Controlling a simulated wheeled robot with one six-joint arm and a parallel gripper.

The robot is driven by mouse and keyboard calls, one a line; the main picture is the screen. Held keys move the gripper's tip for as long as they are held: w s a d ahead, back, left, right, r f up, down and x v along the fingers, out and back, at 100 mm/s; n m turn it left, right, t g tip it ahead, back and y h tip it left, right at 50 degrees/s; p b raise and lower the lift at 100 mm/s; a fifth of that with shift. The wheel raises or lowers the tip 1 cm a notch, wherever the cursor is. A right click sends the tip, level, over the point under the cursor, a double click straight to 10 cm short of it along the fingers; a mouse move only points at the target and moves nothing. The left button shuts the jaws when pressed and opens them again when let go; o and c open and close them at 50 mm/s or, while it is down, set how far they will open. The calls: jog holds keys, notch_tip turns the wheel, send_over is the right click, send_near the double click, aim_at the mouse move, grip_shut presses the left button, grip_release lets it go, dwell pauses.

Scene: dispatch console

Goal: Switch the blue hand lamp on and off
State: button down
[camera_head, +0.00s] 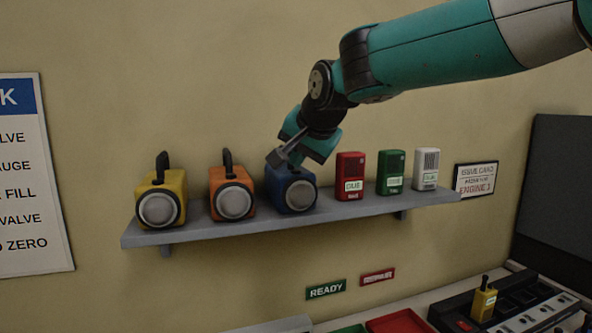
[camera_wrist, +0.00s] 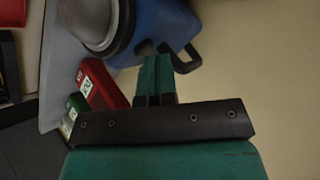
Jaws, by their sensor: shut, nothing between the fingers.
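The blue hand lamp (camera_head: 299,194) stands on the wall shelf, third from the left, its round lens facing out. My gripper (camera_head: 277,158) is at the top of this lamp and hides its handle in the head view. In the wrist view the lamp's blue body (camera_wrist: 160,27) fills the top, with its dark handle (camera_wrist: 190,60) to the right. The fingers of my gripper (camera_wrist: 157,58) are shut and empty there, pointing at the lamp's top beside the handle. I cannot tell whether they touch it. The lens looks grey, with no clear glow.
An orange lamp (camera_head: 234,201) and a yellow lamp (camera_head: 160,208) stand left of it on the grey shelf (camera_head: 350,212). Red (camera_head: 350,176), green (camera_head: 391,171) and white (camera_head: 426,168) handsets stand to the right. A console with a yellow radio (camera_head: 484,302) lies below.

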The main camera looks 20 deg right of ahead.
aim_at(299, 171)
jog(key=shift+r+p, duration=0.45)
jog(key=shift+r, duration=0.3)
jog(key=shift+r, duration=0.1)
notch_tip(299, 171, up, 5)
jog(key=p, duration=0.4)
jog(key=shift+f, duration=0.2)
